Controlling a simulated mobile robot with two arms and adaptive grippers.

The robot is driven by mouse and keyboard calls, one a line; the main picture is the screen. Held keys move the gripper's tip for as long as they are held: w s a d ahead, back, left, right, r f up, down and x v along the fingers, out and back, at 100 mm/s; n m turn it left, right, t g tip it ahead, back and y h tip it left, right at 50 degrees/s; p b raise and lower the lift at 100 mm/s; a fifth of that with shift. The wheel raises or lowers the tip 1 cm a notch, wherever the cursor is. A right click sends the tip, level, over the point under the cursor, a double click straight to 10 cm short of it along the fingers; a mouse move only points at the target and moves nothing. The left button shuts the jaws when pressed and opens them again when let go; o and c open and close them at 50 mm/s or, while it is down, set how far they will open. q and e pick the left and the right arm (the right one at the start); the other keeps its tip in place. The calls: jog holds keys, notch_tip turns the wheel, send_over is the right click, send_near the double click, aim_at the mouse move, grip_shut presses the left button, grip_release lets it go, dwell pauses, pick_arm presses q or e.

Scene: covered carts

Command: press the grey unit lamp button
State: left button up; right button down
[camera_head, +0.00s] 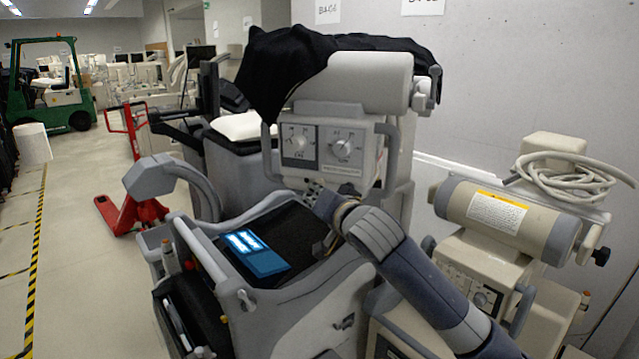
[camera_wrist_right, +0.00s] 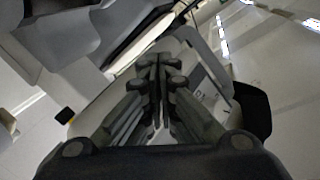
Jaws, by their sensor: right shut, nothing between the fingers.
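The grey unit (camera_head: 405,85) stands at centre in the head view, partly under black cloth. Its front panel (camera_head: 320,162) carries two round dials, one on the left (camera_head: 299,143) and one on the right (camera_head: 343,149). I cannot make out which small part is the lamp button. My right arm reaches up from the lower right. My right gripper (camera_head: 316,193) is just below the panel, small and partly hidden by my wrist; contact cannot be told. In the right wrist view the right gripper (camera_wrist_right: 160,66) is shut and empty. My left gripper is not in view.
A cart with a dark top (camera_head: 285,232) and a blue-white label card (camera_head: 258,252) lies below the panel. A beige unit with a cylinder (camera_head: 508,215) and coiled hose (camera_head: 575,175) stands at right. A red pallet jack (camera_head: 130,215) is at left; the floor there is open.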

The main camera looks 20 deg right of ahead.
jog(key=shift+w+d, duration=0.35)
jog(key=shift+w, duration=0.05)
dwell(0.9)
jog(key=shift+s, duration=0.1)
jog(key=shift+s+a+p, duration=0.35)
jog(key=shift+s+a, duration=0.15)
jog(key=shift+s, duration=0.05)
jog(key=shift+a, duration=0.1)
jog(key=s+a, duration=0.1)
jog(key=s, duration=0.1)
jog(key=s+a, duration=0.1)
jog(key=a, duration=0.1)
jog(key=shift+s+p, duration=0.4)
jog(key=shift+f, duration=0.1)
dwell(0.6)
